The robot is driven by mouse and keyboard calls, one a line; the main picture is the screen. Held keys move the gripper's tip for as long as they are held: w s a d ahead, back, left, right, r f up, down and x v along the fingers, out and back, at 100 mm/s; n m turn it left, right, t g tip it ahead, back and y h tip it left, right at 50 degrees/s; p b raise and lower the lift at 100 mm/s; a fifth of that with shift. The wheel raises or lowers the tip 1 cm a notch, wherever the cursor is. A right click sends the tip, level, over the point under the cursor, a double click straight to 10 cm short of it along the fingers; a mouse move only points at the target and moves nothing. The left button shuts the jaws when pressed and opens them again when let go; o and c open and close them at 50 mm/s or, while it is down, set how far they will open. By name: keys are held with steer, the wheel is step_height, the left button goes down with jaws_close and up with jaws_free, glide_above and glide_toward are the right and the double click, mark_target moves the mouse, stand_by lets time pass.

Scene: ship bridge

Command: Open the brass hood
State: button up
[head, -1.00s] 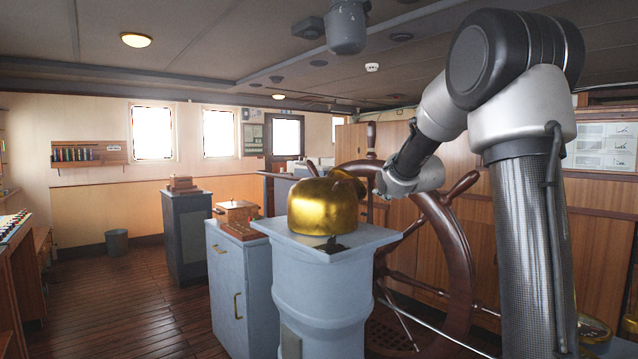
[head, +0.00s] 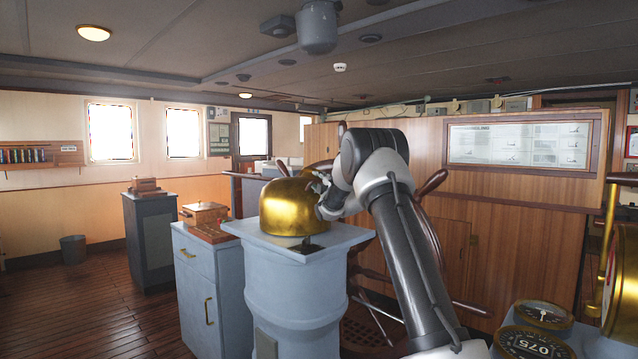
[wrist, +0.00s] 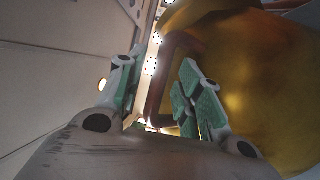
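The brass hood (head: 283,208) is a shiny rounded dome on a blue-grey pedestal (head: 300,268). It looks closed, sitting upright on the pedestal top. My gripper (head: 318,184) is at the upper right side of the hood in the head view, partly blocked by my arm. In the wrist view the hood (wrist: 255,85) fills the right side, close up. My gripper's green-padded fingers (wrist: 162,92) are open. A reddish-brown bar (wrist: 172,75) shows between and beyond them; I cannot tell whether it is the hood's handle or touches a finger.
A wooden ship's wheel (head: 428,235) stands right behind the pedestal, close to my arm. A blue-grey cabinet (head: 207,290) with a wooden box (head: 204,212) stands to the left. Round brass gauges (head: 540,315) are at the lower right.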

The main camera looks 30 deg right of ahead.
steer(key=shift+w, duration=0.2)
jaws_close()
